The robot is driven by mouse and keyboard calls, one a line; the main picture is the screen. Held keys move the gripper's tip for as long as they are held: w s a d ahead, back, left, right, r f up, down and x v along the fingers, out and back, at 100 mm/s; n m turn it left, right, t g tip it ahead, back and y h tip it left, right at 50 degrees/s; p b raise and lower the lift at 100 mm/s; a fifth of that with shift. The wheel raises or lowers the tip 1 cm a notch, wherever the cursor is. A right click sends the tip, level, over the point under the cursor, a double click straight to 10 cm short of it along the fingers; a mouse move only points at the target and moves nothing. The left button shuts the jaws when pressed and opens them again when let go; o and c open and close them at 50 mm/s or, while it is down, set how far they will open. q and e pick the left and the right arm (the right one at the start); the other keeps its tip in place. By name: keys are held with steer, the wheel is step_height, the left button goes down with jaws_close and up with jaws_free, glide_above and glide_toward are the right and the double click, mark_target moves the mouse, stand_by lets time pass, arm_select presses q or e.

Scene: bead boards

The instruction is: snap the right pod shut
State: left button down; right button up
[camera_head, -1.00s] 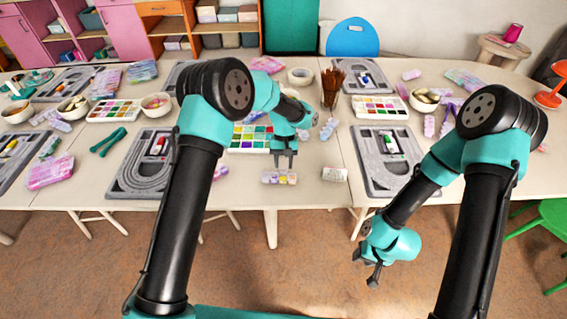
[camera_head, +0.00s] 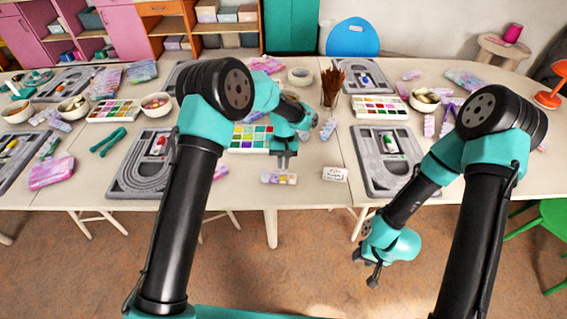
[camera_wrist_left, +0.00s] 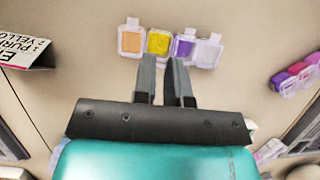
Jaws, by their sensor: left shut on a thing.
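The strip of pods (camera_head: 279,178) lies near the front edge of the table, left of the small card. In the left wrist view it runs orange pod (camera_wrist_left: 130,41), yellow pod (camera_wrist_left: 159,43), purple pod (camera_wrist_left: 183,46) and a whitish clear pod (camera_wrist_left: 208,53). That view is turned around, so the orange pod is the head view's right end. I cannot tell which lids are open. My left gripper (camera_head: 285,161) is shut on the strip near its middle; its fingertips (camera_wrist_left: 165,62) cover part of the contact. My right gripper (camera_head: 368,276) hangs low before the table; its jaw opening is unclear.
A small lettered card (camera_head: 334,174) stands right of the strip. A bead palette (camera_head: 249,139) lies behind my left gripper. Grey bead boards (camera_head: 378,181) lie on either side. A cup of brown sticks (camera_head: 332,87) stands farther back. The table's front edge is close to the strip.

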arm_select(q)
steer(key=shift+s+f+t, duration=0.1)
steer(key=shift+s+t, duration=0.6)
steer(key=shift+t, duration=0.6)
steer(key=shift+s+a+f+t, duration=0.15)
steer(key=shift+s+t, duration=0.2)
steer(key=shift+t, duration=0.85)
steer(key=shift+s+d+f+t, duration=0.1)
steer(key=shift+s+d+t, duration=0.1)
steer(key=shift+s+t, duration=0.1)
steer(key=c, duration=1.1)
jaws_free()
steer(key=shift+c, duration=0.2)
step_height(320, 180, up, 17)
steer(key=s, duration=0.1)
steer(key=shift+s+r, duration=0.2)
steer(key=shift+s, duration=0.2)
